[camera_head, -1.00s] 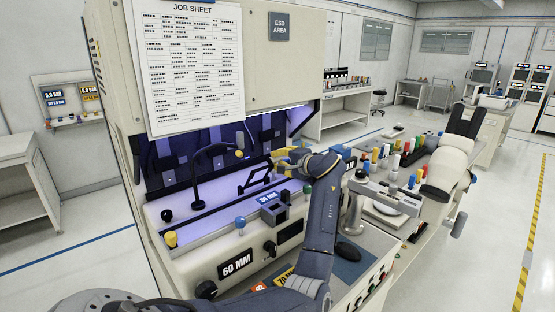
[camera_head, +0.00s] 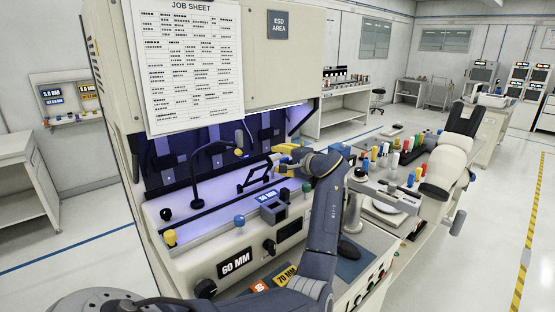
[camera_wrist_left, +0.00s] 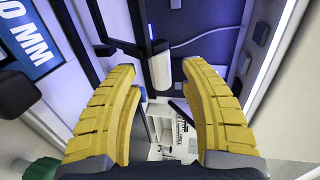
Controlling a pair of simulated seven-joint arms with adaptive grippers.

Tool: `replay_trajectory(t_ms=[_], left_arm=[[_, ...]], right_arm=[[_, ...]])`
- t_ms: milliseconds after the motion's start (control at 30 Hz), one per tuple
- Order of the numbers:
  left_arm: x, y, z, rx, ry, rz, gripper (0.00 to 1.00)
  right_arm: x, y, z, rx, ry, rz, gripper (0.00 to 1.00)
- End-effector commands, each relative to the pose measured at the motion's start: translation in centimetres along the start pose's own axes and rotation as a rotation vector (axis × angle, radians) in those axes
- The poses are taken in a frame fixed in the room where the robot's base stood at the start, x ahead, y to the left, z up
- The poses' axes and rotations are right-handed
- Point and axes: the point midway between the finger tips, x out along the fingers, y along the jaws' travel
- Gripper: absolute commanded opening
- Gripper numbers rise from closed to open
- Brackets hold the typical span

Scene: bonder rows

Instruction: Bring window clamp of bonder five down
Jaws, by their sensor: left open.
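A black window clamp frame (camera_head: 254,178) stands tilted up over the lit work area of the bonder in the head view. In the left wrist view, a pale cylindrical handle (camera_wrist_left: 161,66) on a dark bracket shows between and just beyond my fingers. My left gripper (camera_head: 284,157) has yellow fingers and is beside the upper right end of the frame. It also shows in the left wrist view (camera_wrist_left: 160,72), its fingers spread apart on either side of the handle, with gaps. I cannot tell a bonder number from these views. My right gripper is not in view.
A lamp arm (camera_head: 205,165) curves over the work area on the left. The front panel has a 60 MM label (camera_head: 234,262), a blue knob (camera_head: 239,220) and a yellow knob (camera_head: 169,237). A job sheet (camera_head: 191,65) hangs above. Several coloured knobs stand on the bench to the right.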

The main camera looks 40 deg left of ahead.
Motion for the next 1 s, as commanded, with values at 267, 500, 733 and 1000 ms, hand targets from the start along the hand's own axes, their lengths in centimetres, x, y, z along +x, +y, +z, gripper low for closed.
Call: replay_trajectory(t_ms=[267,500,733,1000], left_arm=[[-4.9,0.1,0.0,-0.001,0.002,0.002,0.45],[-8.5,0.1,0.0,0.001,0.001,0.002,0.45],[-10.2,0.1,0.0,0.001,0.000,0.001,0.45],[-10.6,0.1,0.0,0.001,-0.001,0.001,0.45]], right_arm=[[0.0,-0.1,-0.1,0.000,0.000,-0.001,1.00],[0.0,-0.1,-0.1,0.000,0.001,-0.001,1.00],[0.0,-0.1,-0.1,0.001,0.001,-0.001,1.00],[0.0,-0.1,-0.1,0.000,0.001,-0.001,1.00]])
